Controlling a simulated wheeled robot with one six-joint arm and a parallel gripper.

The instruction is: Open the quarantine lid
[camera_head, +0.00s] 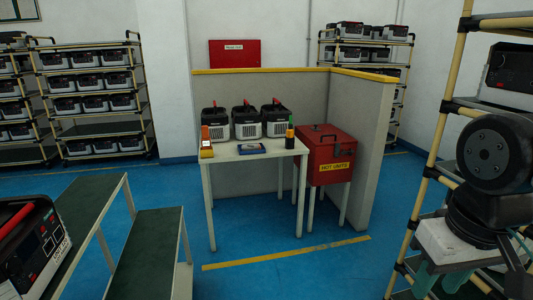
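A red metal box (328,173) with a yellow "HOT UNITS" label stands on legs at the right end of the white table, inside the low partition's corner. Its red lid (318,134) lies flat and looks closed, with a dark handle or latch on it. The word "quarantine" is not readable on anything. My arm's dark links show at the right edge, far from the box.
Grey partition walls (371,150) stand behind and right of the box. A pipe-frame rack (436,125) stands at right. Blue floor is open in front.

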